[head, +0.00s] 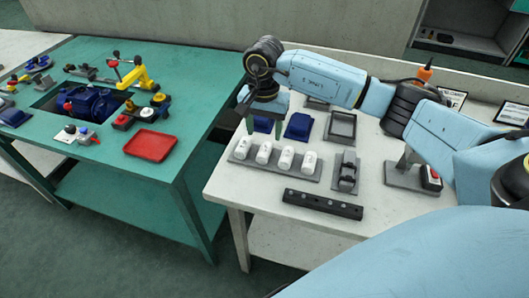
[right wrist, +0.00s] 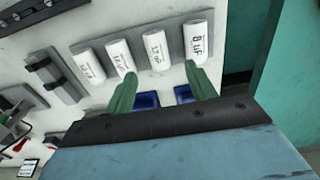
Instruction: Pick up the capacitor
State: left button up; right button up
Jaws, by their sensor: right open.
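Several white cylindrical capacitors (head: 285,158) stand in a row on a grey rack (head: 242,161) near the left side of the white table. They also show in the right wrist view, where the rightmost capacitor (right wrist: 199,38) reads "8 uF" and the others carry print too small to read surely. My right gripper (head: 263,127) is open and empty, its green fingers pointing down above the rack's far side. In the right wrist view its fingertips (right wrist: 161,72) are spread just short of the row, apart from the capacitors as far as I can tell. My left gripper is out of view.
Blue holders (head: 298,127) and a dark square tray (head: 341,128) lie behind the rack. A grey fixture (head: 346,172) stands right of it, a black bar (head: 322,204) in front. A red-button stand (head: 431,180) is farther right. A green table (head: 160,170) stands left, across a gap.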

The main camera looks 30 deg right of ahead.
aim_at(265, 148)
jog(key=f, duration=0.6)
jog(key=shift+s+f, duration=0.25)
jog(key=shift+f, duration=0.15)
jog(key=c, duration=1)
jog(key=shift+r, duration=0.1)
